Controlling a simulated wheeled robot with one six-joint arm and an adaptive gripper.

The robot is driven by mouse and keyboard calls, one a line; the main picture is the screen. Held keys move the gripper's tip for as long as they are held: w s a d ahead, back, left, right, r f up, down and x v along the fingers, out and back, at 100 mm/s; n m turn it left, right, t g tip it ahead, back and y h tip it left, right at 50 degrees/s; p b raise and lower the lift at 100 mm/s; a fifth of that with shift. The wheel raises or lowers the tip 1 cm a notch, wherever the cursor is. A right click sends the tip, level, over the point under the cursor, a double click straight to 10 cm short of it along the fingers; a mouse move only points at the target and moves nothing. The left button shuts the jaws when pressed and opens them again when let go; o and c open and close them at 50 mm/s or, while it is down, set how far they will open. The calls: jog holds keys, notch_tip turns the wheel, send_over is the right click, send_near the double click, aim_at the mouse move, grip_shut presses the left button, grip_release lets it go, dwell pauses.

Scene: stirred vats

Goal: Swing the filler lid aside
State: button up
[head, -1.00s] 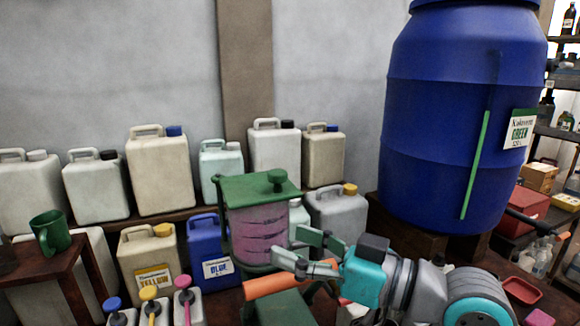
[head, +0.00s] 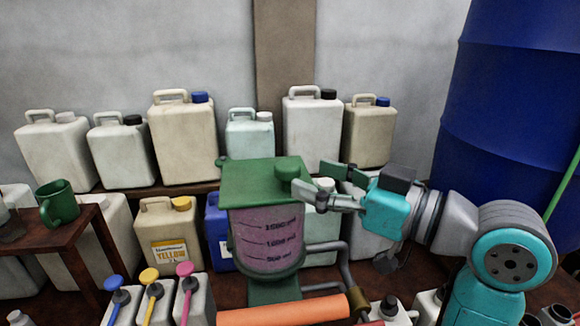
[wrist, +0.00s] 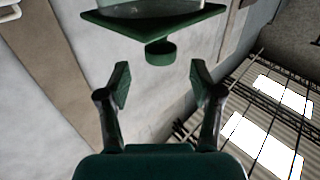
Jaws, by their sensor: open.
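The filler lid (head: 248,182) is a flat green square plate lying level on top of a clear measuring vessel (head: 265,242) with pinkish contents and volume marks. A round green knob (head: 287,171) stands on the lid near its right side. In the wrist view the lid (wrist: 115,24) is at the top, with the knob (wrist: 160,53) just ahead of the fingers. My gripper (head: 311,180) is open at the right of the lid, at about knob height. In the wrist view my gripper (wrist: 160,80) has its fingers spread, with nothing between them.
Jerrycans (head: 185,130) line the shelf behind the vessel. An orange cylinder (head: 285,309) lies low in front. Pump bottles (head: 150,298) and a green mug (head: 57,203) on a small wooden stand are left. A large blue barrel (head: 510,110) stands at right.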

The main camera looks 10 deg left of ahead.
aim_at(298, 173)
jog(key=x, duration=0.5)
jog(key=shift+w+a, duration=0.1)
jog(key=shift+a, duration=0.2)
grip_shut()
